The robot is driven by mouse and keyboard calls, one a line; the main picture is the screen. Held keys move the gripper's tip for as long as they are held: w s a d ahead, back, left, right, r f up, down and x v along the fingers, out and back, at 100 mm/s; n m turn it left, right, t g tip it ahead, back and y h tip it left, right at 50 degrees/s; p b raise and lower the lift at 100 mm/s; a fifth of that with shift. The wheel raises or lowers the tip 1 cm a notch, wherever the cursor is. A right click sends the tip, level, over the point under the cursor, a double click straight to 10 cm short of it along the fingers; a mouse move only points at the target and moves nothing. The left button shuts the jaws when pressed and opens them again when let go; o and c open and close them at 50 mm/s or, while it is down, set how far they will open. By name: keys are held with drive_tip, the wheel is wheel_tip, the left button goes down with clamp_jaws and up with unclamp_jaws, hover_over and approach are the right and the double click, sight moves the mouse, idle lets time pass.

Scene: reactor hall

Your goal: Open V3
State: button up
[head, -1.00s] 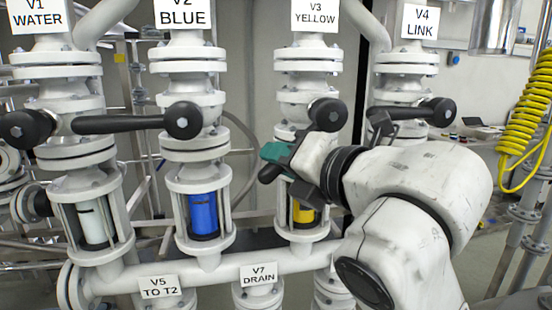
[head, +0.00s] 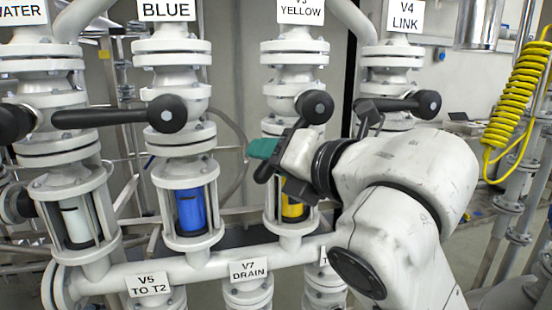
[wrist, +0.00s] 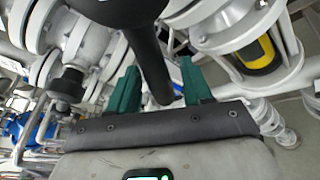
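The V3 sign (head: 300,11), marked yellow, hangs on the third pipe from the left. My gripper (head: 262,158) has green fingers and is just below and left of the knob. In the wrist view my gripper (wrist: 160,88) has its fingers apart. A thick black bar (wrist: 150,45), seemingly the V3 handle, runs between them with visible gaps on both sides. Any contact farther along the bar cannot be told.
The V4 handle (head: 427,103) is close to the right, above my arm. Another black handle (head: 167,113) stands at the V2 pipe. A yellow sight glass (head: 293,207) sits below V3. A yellow coiled hose (head: 516,95) hangs at the right.

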drive_tip(key=shift+s+r, duration=0.1)
drive_tip(key=b+v, duration=0.1)
drive_tip(key=v, duration=0.9)
drive_tip(key=shift+s+d, duration=0.2)
drive_tip(key=shift+d, duration=0.05)
